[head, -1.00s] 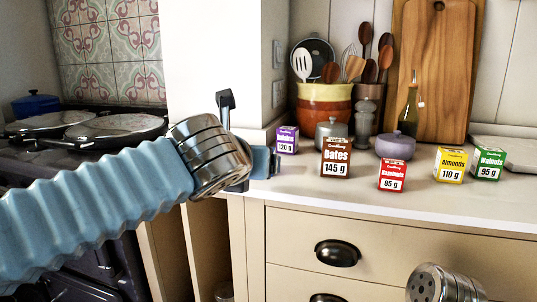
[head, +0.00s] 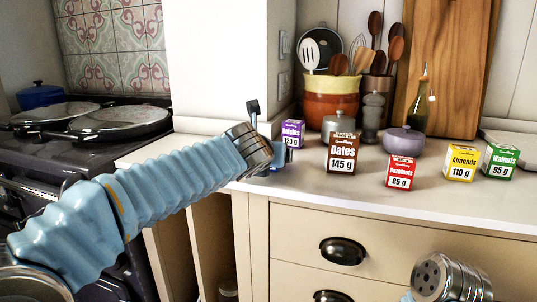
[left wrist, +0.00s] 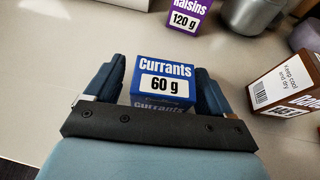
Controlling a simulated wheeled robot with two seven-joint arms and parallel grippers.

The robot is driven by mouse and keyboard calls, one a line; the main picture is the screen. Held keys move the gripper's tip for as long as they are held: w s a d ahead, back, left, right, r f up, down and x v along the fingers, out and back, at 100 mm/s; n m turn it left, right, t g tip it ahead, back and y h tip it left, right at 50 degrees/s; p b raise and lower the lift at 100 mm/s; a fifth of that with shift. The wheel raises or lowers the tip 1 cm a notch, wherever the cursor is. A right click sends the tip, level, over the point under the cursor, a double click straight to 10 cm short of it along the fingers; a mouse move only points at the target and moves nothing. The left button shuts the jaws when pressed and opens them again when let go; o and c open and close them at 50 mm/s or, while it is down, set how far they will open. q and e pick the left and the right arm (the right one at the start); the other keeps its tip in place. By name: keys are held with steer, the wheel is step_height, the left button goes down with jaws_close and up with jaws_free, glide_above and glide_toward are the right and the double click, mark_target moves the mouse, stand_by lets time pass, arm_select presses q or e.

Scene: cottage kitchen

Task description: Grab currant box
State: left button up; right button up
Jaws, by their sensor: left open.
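The currant box (left wrist: 163,82) is dark blue with a white "60 g" label. In the left wrist view it stands on the counter between the two blue fingers of my left gripper (left wrist: 160,67). The fingers are open, with a small gap on each side of the box. In the head view my left gripper (head: 281,157) is low over the counter's left end. I cannot make out the currant box there; the gripper seems to hide it. My right gripper is not in view; only a metal part of my right arm shows at bottom right.
The purple raisins box (head: 292,133) stands just behind my left gripper. The brown dates box (head: 342,152) is to its right. Red (head: 401,171), yellow (head: 461,162) and green (head: 500,161) boxes stand farther right. A grey pot (head: 338,126) is behind. The counter front is clear.

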arm_select(q)
steer(key=shift+w+d+f, duration=0.1)
steer(key=shift+w, duration=0.25)
steer(key=c, duration=1.1)
